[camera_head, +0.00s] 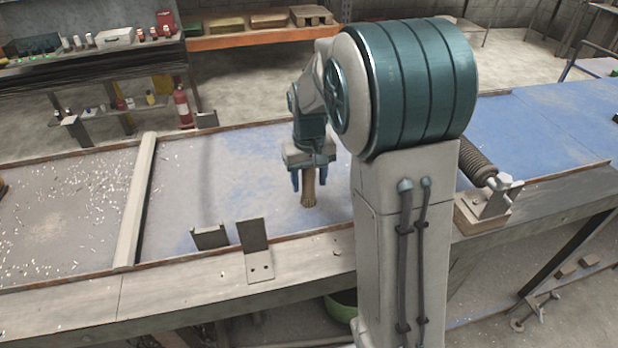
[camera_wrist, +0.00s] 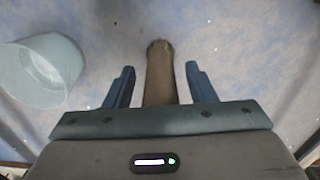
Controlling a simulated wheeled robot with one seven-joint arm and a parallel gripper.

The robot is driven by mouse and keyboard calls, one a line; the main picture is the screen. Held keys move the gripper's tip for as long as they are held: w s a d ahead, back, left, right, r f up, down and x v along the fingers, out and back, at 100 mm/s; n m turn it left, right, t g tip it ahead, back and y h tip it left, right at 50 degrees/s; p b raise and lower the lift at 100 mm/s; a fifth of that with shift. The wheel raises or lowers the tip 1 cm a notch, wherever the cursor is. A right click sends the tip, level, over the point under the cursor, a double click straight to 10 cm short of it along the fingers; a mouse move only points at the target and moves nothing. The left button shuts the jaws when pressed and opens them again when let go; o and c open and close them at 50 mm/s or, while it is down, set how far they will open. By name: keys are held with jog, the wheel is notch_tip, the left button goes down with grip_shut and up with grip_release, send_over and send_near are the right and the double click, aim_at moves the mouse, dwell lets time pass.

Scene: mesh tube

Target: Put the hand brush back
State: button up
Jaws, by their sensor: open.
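The hand brush (camera_head: 308,194) is a brown, narrow piece with a rough tan end, on the blue-stained bed of the long table. It also shows in the wrist view (camera_wrist: 160,82), running between the two blue fingers with its far end beyond the fingertips. My gripper (camera_head: 309,179) is over the table bed with its fingers on either side of the brush. In the wrist view my gripper (camera_wrist: 160,68) is open, with a gap between each finger and the brush. The brush's near end is hidden by the gripper body.
A pale blue, see-through round container (camera_wrist: 45,72) is left of the gripper in the wrist view. Metal brackets (camera_head: 254,250) stand at the table's front edge. A wooden crossbar (camera_head: 136,200) divides the bed; white scraps lie left of it. A coil-spring fixture (camera_head: 486,190) is at right.

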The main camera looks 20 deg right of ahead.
notch_tip(320, 180, up, 11)
jog(key=shift+r, duration=0.5)
jog(key=shift+s+r, duration=0.15)
jog(key=shift+s, duration=0.2)
jog(key=s+f+t, duration=0.1)
jog(key=s+f, duration=0.1)
jog(key=s, duration=0.8)
jog(key=s+f+m+t, duration=0.1)
jog(key=s+f+t, duration=0.1)
jog(key=s, duration=0.8)
jog(key=shift+f, duration=0.8)
